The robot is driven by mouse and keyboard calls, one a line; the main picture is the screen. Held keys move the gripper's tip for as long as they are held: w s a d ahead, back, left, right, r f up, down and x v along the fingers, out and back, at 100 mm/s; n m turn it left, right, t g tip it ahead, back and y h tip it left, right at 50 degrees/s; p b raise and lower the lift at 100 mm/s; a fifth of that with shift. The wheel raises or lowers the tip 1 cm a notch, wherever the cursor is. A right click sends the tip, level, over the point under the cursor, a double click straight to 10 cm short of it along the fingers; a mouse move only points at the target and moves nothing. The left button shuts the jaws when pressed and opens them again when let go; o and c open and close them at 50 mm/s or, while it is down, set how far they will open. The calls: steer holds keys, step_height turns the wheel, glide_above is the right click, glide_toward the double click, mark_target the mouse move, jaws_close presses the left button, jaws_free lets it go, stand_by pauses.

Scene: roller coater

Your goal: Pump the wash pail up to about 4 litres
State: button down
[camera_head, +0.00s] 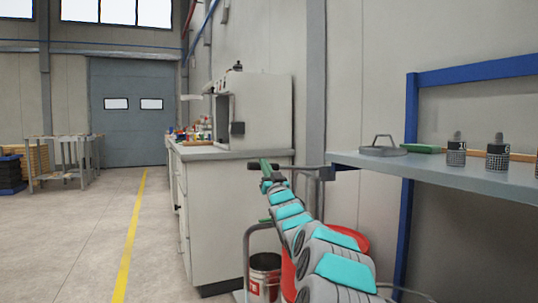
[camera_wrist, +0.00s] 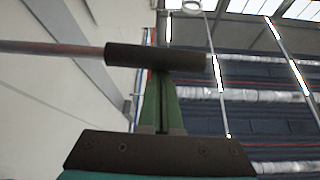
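My gripper (camera_head: 266,166) is at the end of my arm, level with the worktop. In the wrist view, the green fingers of my gripper (camera_wrist: 163,98) are together, with only a thin dark line between them. A black sleeve on the pump handle (camera_wrist: 150,55) lies across their tips and hides them; I see nothing between the fingers. The handle's dark bar (camera_head: 308,170) runs right from the gripper in the head view. A pail (camera_head: 264,279) with a red and white side stands on the floor below, partly hidden by a grey tube frame. I cannot see its water level.
A red drum (camera_head: 357,243) stands behind my arm. A grey cabinet (camera_head: 233,223) is to the left of the handle. A shelf (camera_head: 440,172) at right carries a round lidded item (camera_head: 382,150) and dark knurled weights (camera_head: 456,153). Open floor with a yellow line (camera_head: 128,245) lies at left.

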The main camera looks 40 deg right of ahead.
step_height(320, 180, down, 7)
steer(key=n+y+b, duration=0.1)
steer(key=n+y, duration=0.2)
steer(key=n, duration=0.1)
steer(key=shift+n+t, duration=0.3)
steer(key=shift+t, duration=0.1)
steer(key=shift+f, duration=0.25)
steer(key=r+v, duration=0.1)
steer(key=v, duration=0.6)
steer(key=shift+s+f+b, duration=0.2)
steer(key=shift+s+b, duration=0.1)
steer(key=shift+s, duration=0.1)
steer(key=shift+a, duration=0.2)
